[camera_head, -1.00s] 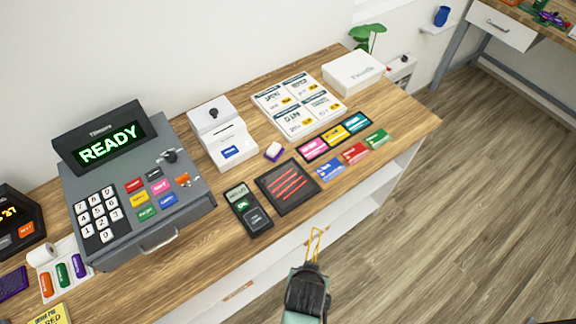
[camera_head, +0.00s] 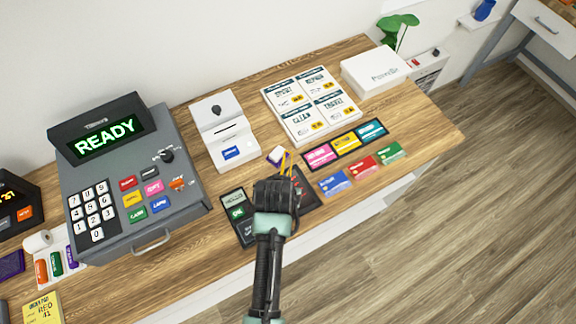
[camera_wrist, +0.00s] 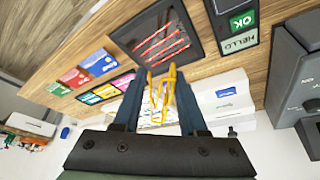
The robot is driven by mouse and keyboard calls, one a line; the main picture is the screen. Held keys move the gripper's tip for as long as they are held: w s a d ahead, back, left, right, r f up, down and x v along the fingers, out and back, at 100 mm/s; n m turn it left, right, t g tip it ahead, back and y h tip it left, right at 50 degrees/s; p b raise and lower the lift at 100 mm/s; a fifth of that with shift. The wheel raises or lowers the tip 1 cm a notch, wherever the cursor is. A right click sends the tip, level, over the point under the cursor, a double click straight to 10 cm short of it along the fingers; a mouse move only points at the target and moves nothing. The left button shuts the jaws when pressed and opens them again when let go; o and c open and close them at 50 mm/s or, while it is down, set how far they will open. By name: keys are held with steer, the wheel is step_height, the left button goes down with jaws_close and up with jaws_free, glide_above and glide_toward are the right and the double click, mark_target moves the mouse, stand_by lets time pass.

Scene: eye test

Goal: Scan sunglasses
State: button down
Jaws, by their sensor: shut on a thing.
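My gripper (camera_head: 284,174) is shut on a thin yellow frame, which looks like the sunglasses (camera_head: 285,160). In the wrist view, the yellow sunglasses (camera_wrist: 171,86) stick out between the two dark fingers of my gripper (camera_wrist: 160,82); lenses cannot be made out. The black scanner pad with red lines (camera_head: 308,189) is mostly hidden behind my gripper in the head view. The wrist view shows the scanner pad (camera_wrist: 133,42) beyond the fingertips. I cannot tell how high the sunglasses are above it.
The cash register (camera_head: 135,180) at left reads READY. A card terminal (camera_head: 236,205) lies left of the pad. A white slotted box (camera_head: 222,130), a small purple-based block (camera_head: 277,156), price sheets (camera_head: 310,103) and coloured cards (camera_head: 362,166) surround it. Bare wood shows at right (camera_head: 425,120).

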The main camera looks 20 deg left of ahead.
steer(key=shift+s+f+b, duration=0.1)
steer(key=shift+f+b, duration=3.15)
steer(key=shift+f, duration=0.15)
steer(key=shift+r, duration=0.1)
step_height(320, 180, up, 5)
steer(key=p, duration=0.5)
steer(key=s+d+r+p, duration=0.1)
steer(key=s+d+p, duration=0.1)
steer(key=s, duration=0.5)
steer(key=s+d+r+p, duration=0.2)
steer(key=s+p, duration=0.3)
steer(key=s, duration=0.2)
steer(key=shift+s, duration=0.2)
